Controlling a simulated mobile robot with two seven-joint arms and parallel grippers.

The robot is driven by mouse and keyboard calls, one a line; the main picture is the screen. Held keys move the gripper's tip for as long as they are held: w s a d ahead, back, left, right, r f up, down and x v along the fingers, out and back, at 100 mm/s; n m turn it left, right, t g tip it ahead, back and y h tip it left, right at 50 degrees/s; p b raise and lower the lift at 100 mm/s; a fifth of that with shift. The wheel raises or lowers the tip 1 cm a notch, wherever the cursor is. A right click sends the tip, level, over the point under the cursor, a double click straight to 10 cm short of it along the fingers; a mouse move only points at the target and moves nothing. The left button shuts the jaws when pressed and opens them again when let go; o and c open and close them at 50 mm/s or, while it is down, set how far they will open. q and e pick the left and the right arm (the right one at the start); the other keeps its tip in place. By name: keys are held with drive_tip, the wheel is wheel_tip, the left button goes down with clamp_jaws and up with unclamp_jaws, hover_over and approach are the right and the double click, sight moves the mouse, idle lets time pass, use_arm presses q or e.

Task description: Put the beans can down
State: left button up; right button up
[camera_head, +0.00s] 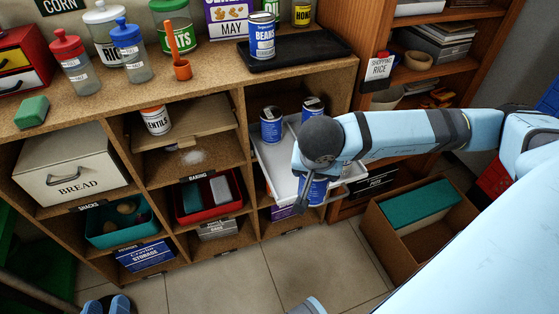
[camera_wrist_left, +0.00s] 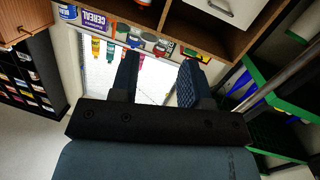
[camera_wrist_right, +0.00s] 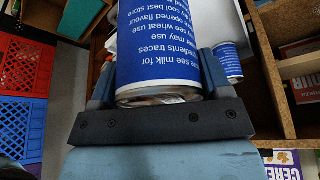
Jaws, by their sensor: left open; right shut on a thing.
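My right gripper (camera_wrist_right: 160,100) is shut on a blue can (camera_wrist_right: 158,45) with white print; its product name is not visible. In the head view this can (camera_head: 317,191) shows partly below my right wrist, over the front of a pulled-out white tray (camera_head: 280,180). I cannot tell whether it touches the tray. Two similar blue cans stand at the tray's back, the left one (camera_head: 271,126) and the right one (camera_head: 313,106). A blue can marked BEANS (camera_head: 262,38) stands on the black counter tray (camera_head: 296,50). My left gripper (camera_head: 106,306) is open and empty, low at the bottom left; its fingers show in the left wrist view (camera_wrist_left: 158,82).
The wooden shelf unit holds a bread box (camera_head: 70,172), a teal bin (camera_head: 120,224) and a red bin (camera_head: 208,196). Jars line the counter. A brown box (camera_head: 425,230) stands on the floor at right. Tiled floor in front is clear.

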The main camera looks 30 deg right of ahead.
drive_tip(key=w+d+b, duration=0.1)
drive_tip(key=w+d, duration=0.1)
drive_tip(key=w, duration=0.8)
drive_tip(key=w+d+b, duration=0.2)
drive_tip(key=w+d, duration=0.1)
drive_tip(key=w, duration=0.6)
drive_tip(key=f, duration=0.2)
drive_tip(key=f+b, duration=0.1)
drive_tip(key=f, duration=0.1)
drive_tip(key=f+b, duration=0.1)
drive_tip(key=f, duration=0.2)
drive_tip(key=shift+s+a, duration=0.1)
drive_tip(key=shift+a, duration=0.2)
drive_tip(key=shift+d+f+b, duration=0.1)
drive_tip(key=shift+f+b, duration=0.05)
drive_tip(key=shift+b, duration=0.2)
use_arm(q)
drive_tip(key=d+r+h, duration=0.1)
drive_tip(key=d+r+t+h, duration=0.1)
drive_tip(key=r, duration=0.1)
drive_tip(key=shift+w+d+r+t+h, duration=0.1)
drive_tip(key=shift+d+t+h, duration=0.1)
drive_tip(key=shift+t+h, duration=0.1)
use_arm(e)
drive_tip(key=o, duration=0.8)
drive_tip(key=shift+c, duration=0.2)
drive_tip(key=o, duration=0.4)
